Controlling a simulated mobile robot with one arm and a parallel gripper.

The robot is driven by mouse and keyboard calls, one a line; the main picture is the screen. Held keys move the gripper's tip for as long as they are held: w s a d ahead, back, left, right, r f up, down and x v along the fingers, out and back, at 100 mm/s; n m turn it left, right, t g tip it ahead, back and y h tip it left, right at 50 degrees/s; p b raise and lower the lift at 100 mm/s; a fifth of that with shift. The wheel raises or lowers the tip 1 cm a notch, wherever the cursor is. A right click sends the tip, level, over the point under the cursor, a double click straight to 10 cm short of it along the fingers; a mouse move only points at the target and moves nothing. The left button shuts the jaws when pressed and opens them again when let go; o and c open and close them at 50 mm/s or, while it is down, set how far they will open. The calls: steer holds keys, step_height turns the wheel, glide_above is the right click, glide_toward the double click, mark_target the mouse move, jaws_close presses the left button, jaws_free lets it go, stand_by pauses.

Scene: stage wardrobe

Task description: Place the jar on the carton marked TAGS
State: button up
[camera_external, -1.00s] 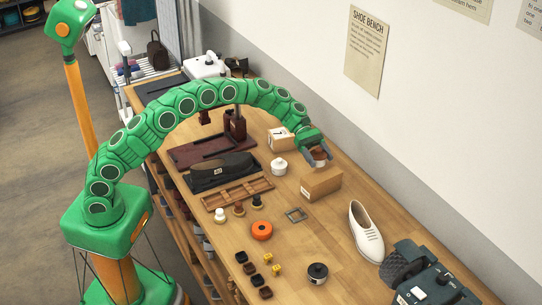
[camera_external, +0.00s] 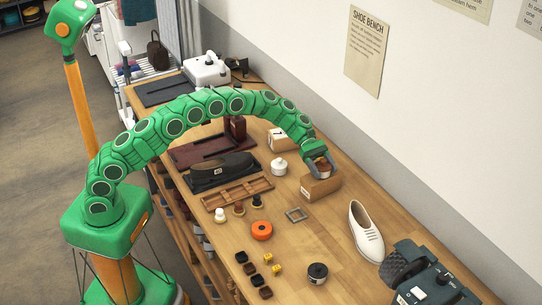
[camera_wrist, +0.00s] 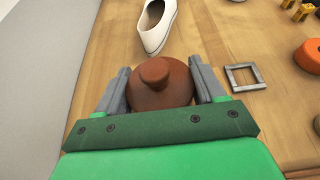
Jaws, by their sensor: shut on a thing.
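My gripper (camera_external: 320,162) is shut on a reddish-brown jar (camera_external: 322,170) with a round knob on its lid. In the wrist view the jar (camera_wrist: 160,90) sits upright-looking between both fingers (camera_wrist: 160,92). In the external view the jar is at the far edge of a brown carton (camera_external: 320,188), above or against it; I cannot tell whether they touch. That carton does not show in the wrist view. A second, lighter carton (camera_external: 281,140) stands farther back with a dark mark. I cannot read TAGS on either carton.
A white lidded pot (camera_external: 279,167) stands left of the brown carton. A grey square frame (camera_external: 297,215), an orange ring (camera_external: 261,231), a dark pot (camera_external: 317,273) and a white shoe (camera_external: 366,232) lie nearer.

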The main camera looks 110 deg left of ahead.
steer(key=o, duration=1.6)
steer(key=shift+f, duration=0.1)
steer(key=shift+s+a+r, duration=0.1)
steer(key=shift+r, duration=0.1)
steer(key=v, duration=1.1)
steer(key=shift+s+a, duration=0.3)
